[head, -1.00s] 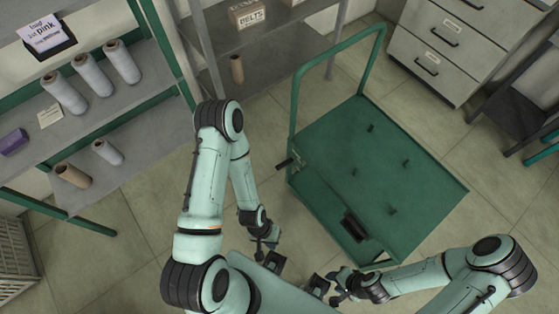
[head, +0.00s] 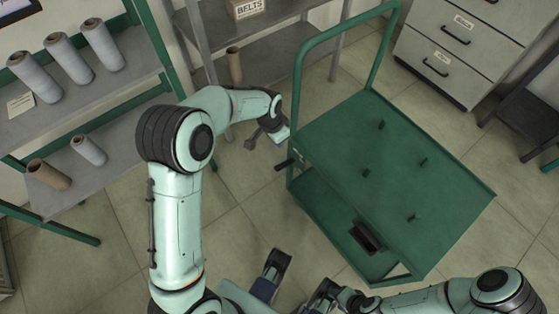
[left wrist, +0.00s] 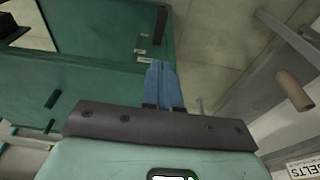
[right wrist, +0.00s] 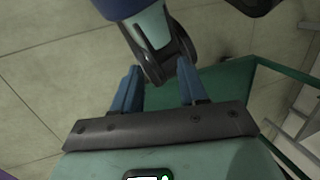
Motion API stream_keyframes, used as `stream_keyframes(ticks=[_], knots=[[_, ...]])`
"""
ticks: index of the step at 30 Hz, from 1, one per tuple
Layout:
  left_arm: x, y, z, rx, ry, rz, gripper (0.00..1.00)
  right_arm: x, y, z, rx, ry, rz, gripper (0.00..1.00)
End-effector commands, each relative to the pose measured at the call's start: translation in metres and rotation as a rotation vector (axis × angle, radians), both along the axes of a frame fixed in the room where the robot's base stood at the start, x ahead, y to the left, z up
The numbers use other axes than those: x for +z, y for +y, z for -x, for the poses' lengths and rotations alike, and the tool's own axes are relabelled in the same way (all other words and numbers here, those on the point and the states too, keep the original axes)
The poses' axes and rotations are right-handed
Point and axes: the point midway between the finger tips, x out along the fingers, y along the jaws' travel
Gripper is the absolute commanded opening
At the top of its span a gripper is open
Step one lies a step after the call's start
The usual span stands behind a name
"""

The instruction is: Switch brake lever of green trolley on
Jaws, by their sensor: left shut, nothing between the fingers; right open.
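The green trolley (head: 395,165) stands right of centre in the head view, with a raised push handle at its far end. Its dark brake lever (head: 285,164) sticks out from the left side. The lever (left wrist: 160,27) also shows in the left wrist view, beside small white labels too blurred to read. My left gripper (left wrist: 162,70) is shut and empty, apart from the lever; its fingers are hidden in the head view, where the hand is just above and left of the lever. My right gripper (right wrist: 160,70) is open and empty, low near my body.
A shelf with bobbins (head: 100,45) stands at left. A rack with a BELTS box (head: 246,9) and a brown spool (head: 234,65) is behind. Drawers (head: 455,45) stand at upper right. Small pegs stick up from the trolley deck. Floor between shelf and trolley is clear.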

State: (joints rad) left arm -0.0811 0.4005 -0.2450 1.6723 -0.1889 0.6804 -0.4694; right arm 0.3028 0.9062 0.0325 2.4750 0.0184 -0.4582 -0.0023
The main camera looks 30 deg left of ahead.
Motion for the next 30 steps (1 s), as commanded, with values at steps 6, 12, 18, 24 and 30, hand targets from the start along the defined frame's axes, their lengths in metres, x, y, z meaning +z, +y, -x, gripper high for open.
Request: stream_keyframes(ticks=[6, 12, 18, 24, 30], knots=[[-0.018, -0.001, -0.002, 0.001, 0.004, 0.001, 0.0, -0.005, -0.002, -0.004, -0.006, -0.012, 0.006, 0.43], [-0.06, -0.004, -0.007, 0.001, 0.007, 0.001, 0.0, -0.018, -0.009, -0.018, -0.022, -0.049, 0.024, 0.43], [-0.102, -0.007, -0.014, 0.001, 0.006, 0.001, 0.0, -0.029, -0.016, -0.032, -0.038, -0.087, 0.042, 0.43], [-0.129, -0.004, -0.008, 0.003, 0.005, 0.001, 0.0, -0.037, -0.021, -0.043, -0.049, -0.115, 0.055, 0.43], [-0.138, -0.003, -0.005, 0.002, 0.002, 0.002, 0.0, -0.039, -0.023, -0.048, -0.053, -0.127, 0.061, 0.43]])
